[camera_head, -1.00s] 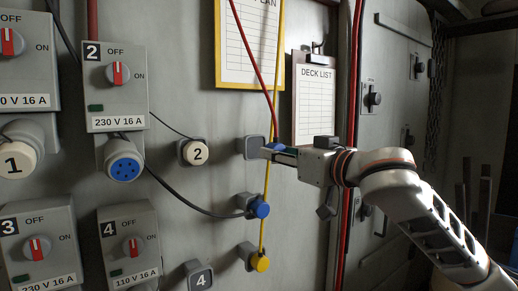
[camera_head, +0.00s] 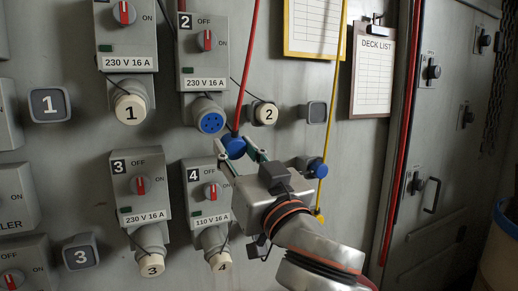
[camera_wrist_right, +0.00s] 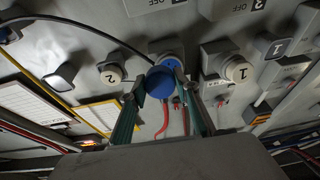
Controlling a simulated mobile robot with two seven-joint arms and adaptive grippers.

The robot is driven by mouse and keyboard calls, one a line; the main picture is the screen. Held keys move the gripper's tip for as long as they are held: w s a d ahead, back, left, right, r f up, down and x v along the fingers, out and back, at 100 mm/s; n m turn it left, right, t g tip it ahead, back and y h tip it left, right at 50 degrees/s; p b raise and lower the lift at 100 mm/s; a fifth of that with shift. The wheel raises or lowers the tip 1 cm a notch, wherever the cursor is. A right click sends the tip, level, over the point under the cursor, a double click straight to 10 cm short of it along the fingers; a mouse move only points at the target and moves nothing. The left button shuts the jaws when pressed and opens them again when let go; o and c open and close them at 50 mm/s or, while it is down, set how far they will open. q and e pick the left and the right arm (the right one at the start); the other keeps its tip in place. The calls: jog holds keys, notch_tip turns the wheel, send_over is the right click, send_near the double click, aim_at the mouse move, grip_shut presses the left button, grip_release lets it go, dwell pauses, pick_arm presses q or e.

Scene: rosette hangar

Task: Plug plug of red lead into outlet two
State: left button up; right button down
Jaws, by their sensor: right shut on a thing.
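The red lead (camera_head: 248,60) hangs from above and ends at its blue plug (camera_head: 233,147). My right gripper (camera_head: 240,152) is shut on this plug and holds it a little below and right of outlet two. Outlet two (camera_head: 210,122) is a blue round socket with its face uncovered, under the box marked 2 (camera_head: 204,60). In the right wrist view the plug (camera_wrist_right: 160,82) sits between my fingers, partly covering outlet two (camera_wrist_right: 170,60) behind it. A gap between plug and socket shows in the head view. My left gripper is not in view.
A white cap marked 2 (camera_head: 264,114) is parked right of outlet two, beside an empty grey holder (camera_head: 314,112). Outlet one's white cap (camera_head: 130,109) is on its left. Box 4 (camera_head: 206,190) is below. Another blue plug (camera_head: 319,171) and a yellow plug (camera_head: 318,216) sit to the right.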

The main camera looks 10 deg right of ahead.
aim_at(212, 123)
jog(key=shift+a+r+t+h, duration=0.2)
jog(key=shift+a+r, duration=0.15)
jog(key=shift+a, duration=0.2)
jog(key=shift+a+r+t+h, duration=0.1)
jog(key=shift+a+r+t, duration=0.15)
jog(key=shift+a, duration=0.25)
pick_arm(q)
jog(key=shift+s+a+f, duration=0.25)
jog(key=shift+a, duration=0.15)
pick_arm(e)
jog(key=shift+x, duration=1.6)
jog(key=shift+r, duration=0.1)
pick_arm(q)
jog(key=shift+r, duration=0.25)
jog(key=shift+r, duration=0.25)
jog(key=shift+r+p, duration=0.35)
jog(key=shift+p, duration=0.2)
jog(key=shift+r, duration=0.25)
pick_arm(e)
jog(key=shift+w+a+r, duration=0.25)
jog(key=shift+w, duration=0.3)
